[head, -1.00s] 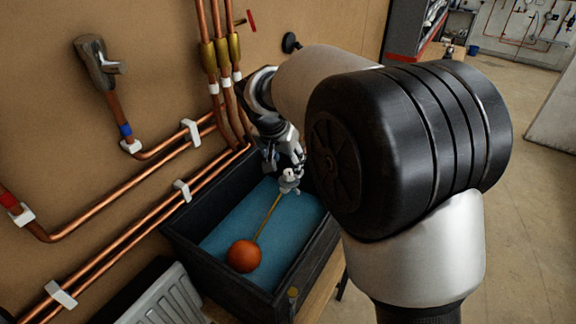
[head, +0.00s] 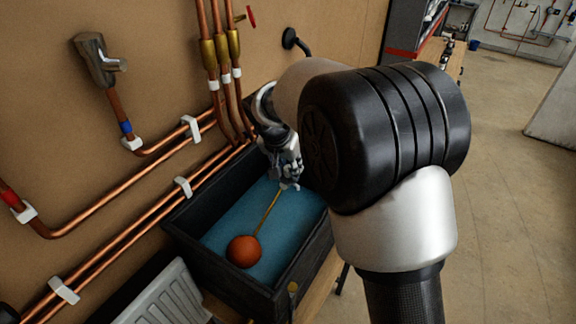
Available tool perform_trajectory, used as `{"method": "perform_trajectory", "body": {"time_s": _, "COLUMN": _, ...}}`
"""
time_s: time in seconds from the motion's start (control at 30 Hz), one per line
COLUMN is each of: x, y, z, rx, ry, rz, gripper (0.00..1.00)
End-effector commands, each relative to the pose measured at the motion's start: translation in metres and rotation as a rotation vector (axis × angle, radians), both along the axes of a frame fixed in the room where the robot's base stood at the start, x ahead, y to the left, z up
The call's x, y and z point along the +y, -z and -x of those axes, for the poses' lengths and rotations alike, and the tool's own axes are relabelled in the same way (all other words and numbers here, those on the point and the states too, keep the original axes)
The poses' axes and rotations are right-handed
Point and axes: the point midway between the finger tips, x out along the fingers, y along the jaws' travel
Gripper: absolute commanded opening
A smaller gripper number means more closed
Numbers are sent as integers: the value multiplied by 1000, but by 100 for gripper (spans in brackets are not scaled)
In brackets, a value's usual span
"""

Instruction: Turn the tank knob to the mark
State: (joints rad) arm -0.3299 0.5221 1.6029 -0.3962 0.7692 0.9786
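A black open tank (head: 190,238) holds blue water (head: 238,218). An orange float ball (head: 244,251) sits in it on a thin brass rod (head: 268,212). The rod runs up to a small pale fitting (head: 290,186) at the tank's far right side. My gripper (head: 288,176) points down over that fitting, at or very near it. My arm hides much of this area, and the fingers are too small to tell open from shut. I cannot make out a knob or a mark at the fitting.
Copper pipes (head: 125,238) with white clips run along the wall to the left. Three upright pipes with brass fittings (head: 221,50) rise behind the tank. A grey radiator (head: 165,298) stands front left. A small brass fitting (head: 293,288) is on the tank's near corner. Floor is clear at right.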

Motion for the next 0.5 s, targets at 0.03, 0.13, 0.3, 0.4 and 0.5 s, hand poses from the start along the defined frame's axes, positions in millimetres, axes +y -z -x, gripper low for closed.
{"method": "perform_trajectory", "body": {"time_s": 0.03, "x": 0, "y": 0, "z": 0, "rx": 0, "ry": 0, "rz": 0, "gripper": 21}}
{"method": "perform_trajectory", "body": {"time_s": 0.13, "x": 0, "y": 0, "z": 0, "rx": 0, "ry": 0, "rz": 0, "gripper": 14}}
{"method": "perform_trajectory", "body": {"time_s": 0.3, "x": 0, "y": 0, "z": 0, "rx": 0, "ry": 0, "rz": 0, "gripper": 3}}
{"method": "perform_trajectory", "body": {"time_s": 0.4, "x": 0, "y": 0, "z": 0, "rx": 0, "ry": -1, "rz": 0, "gripper": 2}}
{"method": "perform_trajectory", "body": {"time_s": 0.5, "x": 0, "y": 0, "z": 0, "rx": 0, "ry": -10, "rz": 0, "gripper": 2}}
